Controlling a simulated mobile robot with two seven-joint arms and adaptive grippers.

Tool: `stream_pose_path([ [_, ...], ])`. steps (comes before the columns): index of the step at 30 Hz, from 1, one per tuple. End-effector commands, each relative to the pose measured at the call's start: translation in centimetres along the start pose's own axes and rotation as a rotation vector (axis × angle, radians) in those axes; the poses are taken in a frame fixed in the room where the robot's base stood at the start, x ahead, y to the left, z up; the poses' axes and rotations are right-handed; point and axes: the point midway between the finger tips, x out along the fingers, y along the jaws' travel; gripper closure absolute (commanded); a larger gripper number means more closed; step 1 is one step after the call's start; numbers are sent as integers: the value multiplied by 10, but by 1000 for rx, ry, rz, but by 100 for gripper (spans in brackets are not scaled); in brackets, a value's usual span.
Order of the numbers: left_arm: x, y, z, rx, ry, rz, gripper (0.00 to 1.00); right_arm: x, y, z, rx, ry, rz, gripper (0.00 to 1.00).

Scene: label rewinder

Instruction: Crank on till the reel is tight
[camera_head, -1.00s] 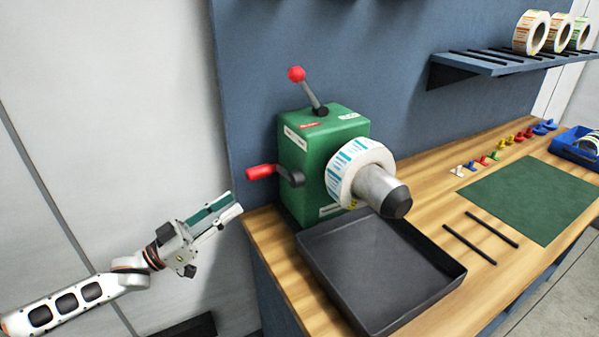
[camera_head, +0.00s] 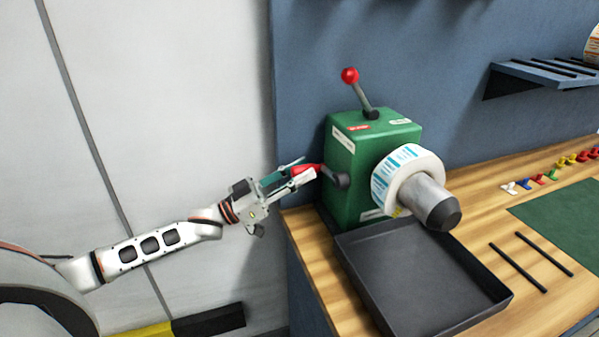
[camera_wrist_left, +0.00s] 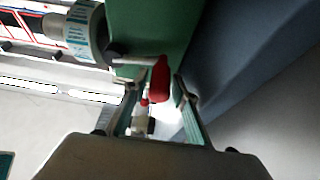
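The green rewinder (camera_head: 372,165) stands on the bench with a red-knobbed lever (camera_head: 349,76) on top. Its side crank has a red handle (camera_head: 308,170) and a dark arm (camera_head: 338,181). A white label reel (camera_head: 408,173) with blue print sits on the grey spindle (camera_head: 430,201). My left gripper (camera_head: 297,172) is at the red handle, one finger on each side. In the left wrist view the handle (camera_wrist_left: 160,80) lies between the open fingers (camera_wrist_left: 155,95), with a visible gap to at least one finger. My right gripper is not in view.
A black tray (camera_head: 425,275) lies in front of the rewinder. Two black rods (camera_head: 531,261) and a green mat (camera_head: 565,222) are to its right, with several coloured pegs (camera_head: 540,177) behind. A wall shelf (camera_head: 545,72) is at upper right.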

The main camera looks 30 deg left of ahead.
Motion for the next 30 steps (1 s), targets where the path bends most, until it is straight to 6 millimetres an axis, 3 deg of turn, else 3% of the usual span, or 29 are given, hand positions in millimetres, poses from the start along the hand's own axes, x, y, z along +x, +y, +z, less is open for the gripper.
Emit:
stream_pose_path([
  [5,0,0,0,-1,0,0,75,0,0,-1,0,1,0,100],
  [8,0,0,0,-1,0,0,100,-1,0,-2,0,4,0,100],
  [14,0,0,0,-7,1,-2,100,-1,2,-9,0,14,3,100],
  [22,-2,4,4,-121,5,-49,100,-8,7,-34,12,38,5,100],
  [30,-6,5,13,-164,1,-66,100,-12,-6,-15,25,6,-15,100],
])
